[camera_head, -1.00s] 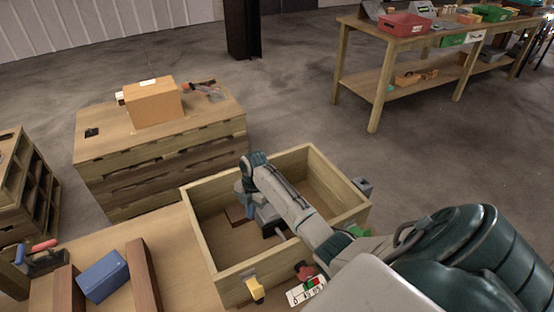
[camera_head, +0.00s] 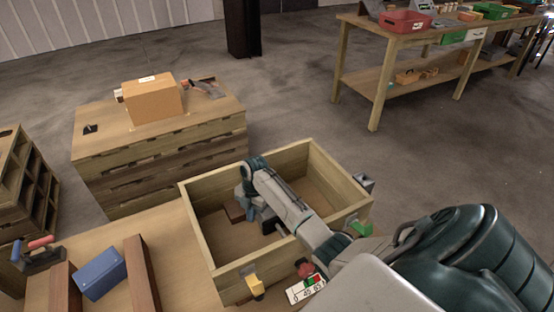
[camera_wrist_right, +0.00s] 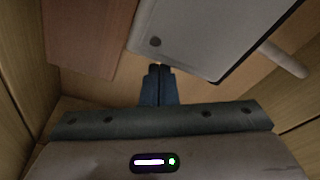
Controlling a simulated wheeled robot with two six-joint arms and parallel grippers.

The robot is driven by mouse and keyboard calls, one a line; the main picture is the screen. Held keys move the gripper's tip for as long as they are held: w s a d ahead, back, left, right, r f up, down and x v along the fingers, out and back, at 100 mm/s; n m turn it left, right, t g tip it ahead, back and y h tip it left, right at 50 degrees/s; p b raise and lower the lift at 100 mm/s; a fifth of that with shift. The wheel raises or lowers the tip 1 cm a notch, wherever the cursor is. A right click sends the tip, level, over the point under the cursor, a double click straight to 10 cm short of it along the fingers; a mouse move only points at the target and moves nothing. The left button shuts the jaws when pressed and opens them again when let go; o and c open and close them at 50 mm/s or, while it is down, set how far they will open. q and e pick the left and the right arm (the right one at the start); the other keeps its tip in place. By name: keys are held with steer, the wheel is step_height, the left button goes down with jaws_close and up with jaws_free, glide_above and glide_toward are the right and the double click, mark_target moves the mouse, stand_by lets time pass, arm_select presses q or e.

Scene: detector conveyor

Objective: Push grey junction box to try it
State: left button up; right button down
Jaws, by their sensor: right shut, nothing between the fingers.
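A grey box (camera_wrist_right: 200,35), which looks like the junction box, lies inside an open wooden crate (camera_head: 228,277). In the right wrist view it fills the upper middle, with a dark round spot near its corner and a pale rod (camera_wrist_right: 285,58) at its side. In the head view my right arm hides most of it. My right gripper (camera_wrist_right: 158,70) is shut and empty, low inside the crate. Its tips are close to the box's near edge; I cannot tell whether they touch. My right gripper also shows in the head view (camera_head: 241,198). My left gripper is not in view.
The crate walls stand close around my right gripper. A brown block (camera_wrist_right: 90,35) lies beside the box. Left of the crate are a blue box (camera_head: 100,273) and wooden bars (camera_head: 143,275). A yellow part (camera_head: 254,284) and a green part (camera_head: 361,228) sit at the crate's walls.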

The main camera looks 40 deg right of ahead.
steer(key=shift+s+d, duration=0.15)
steer(key=shift+d, duration=0.25)
stand_by(0.6)
steer(key=shift+d+p, duration=0.25)
steer(key=shift+p, duration=0.4)
stand_by(2.5)
steer(key=shift+a, duration=0.2)
steer(key=shift+a, duration=0.5)
steer(key=shift+w+a, duration=0.3)
steer(key=shift+a, duration=0.35)
step_height(320, 180, up, 10)
steer(key=p, duration=1)
